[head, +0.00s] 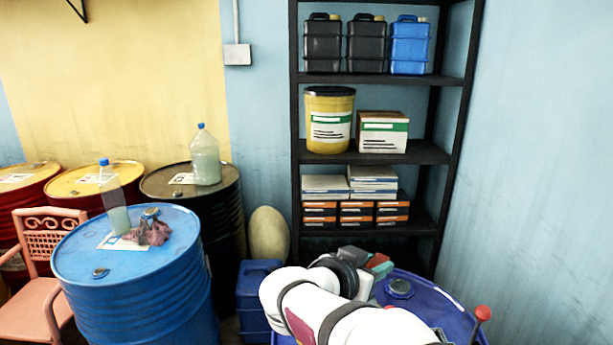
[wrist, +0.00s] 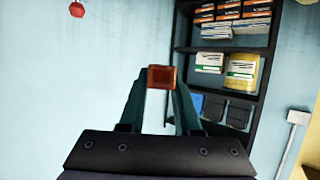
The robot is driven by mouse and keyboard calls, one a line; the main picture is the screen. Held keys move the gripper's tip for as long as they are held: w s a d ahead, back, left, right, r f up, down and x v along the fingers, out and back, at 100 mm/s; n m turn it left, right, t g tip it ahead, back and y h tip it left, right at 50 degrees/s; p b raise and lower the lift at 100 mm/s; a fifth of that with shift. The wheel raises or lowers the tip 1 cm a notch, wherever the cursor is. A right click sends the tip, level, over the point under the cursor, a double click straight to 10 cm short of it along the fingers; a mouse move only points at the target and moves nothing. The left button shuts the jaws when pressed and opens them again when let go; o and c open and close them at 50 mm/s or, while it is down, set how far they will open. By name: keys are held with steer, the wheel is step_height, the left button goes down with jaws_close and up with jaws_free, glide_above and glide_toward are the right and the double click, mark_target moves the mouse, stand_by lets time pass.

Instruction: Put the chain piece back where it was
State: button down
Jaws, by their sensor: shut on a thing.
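My gripper (wrist: 160,85) is shut on a small reddish-brown piece (wrist: 160,77), which sits between the tips of its dark green fingers. I cannot tell from its end face whether it is the chain piece; no other chain shows. In the head view my gripper (head: 377,261) is at the end of the white arm, above the far part of the blue drum at the lower right. A bit of red shows at its fingers there. The arm hides much of that drum's top.
The blue drum (head: 456,297) has a cap and a red knob (head: 482,313). A black shelf (head: 425,152) with canisters and boxes stands behind, upside down in the wrist view. Another blue drum (head: 140,285) at left holds a bottle (head: 116,205) and a rag (head: 150,232).

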steer(key=s+a+r+n+t+y, duration=0.2)
steer(key=s+r+n+t+y, duration=0.1)
steer(key=s+r+n+y, duration=0.3)
steer(key=w+f+m+g+h, duration=0.1)
steer(key=w+f, duration=0.1)
steer(key=w+d+f+m+g+h, duration=0.1)
steer(key=w+f+m+h, duration=0.2)
steer(key=w+m+h, duration=0.1)
steer(key=shift+d+f+g, duration=0.35)
steer(key=shift+f+g, duration=0.05)
step_height(320, 180, down, 23)
steer(key=m+g+h, duration=0.5)
steer(key=m+g, duration=0.5)
steer(key=m, duration=0.1)
steer(key=shift+s+g+h, duration=0.3)
steer(key=shift+s+h, duration=0.1)
steer(key=shift+r, duration=0.1)
